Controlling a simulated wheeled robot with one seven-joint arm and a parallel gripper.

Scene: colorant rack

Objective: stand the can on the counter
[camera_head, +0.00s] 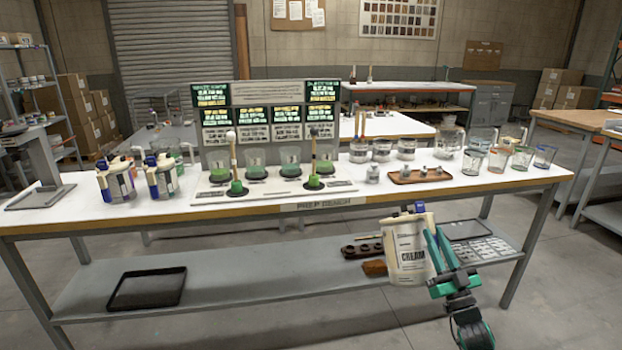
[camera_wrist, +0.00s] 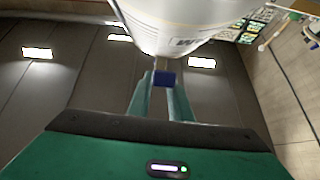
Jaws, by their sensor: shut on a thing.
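In the wrist view the pale can (camera_wrist: 185,22) fills the top middle, with a blue piece between the green fingers (camera_wrist: 163,90). The counter (camera_head: 290,207) is a long white-topped bench with a wooden front edge. The can's far side is hidden.
Two pitchers (camera_head: 117,180) stand at the counter's left. Jars, a brown tray (camera_head: 420,175) and beakers (camera_head: 498,158) stand at the right. The front right strip of counter is bare. A lower shelf (camera_head: 240,285) holds a black tray (camera_head: 147,290).

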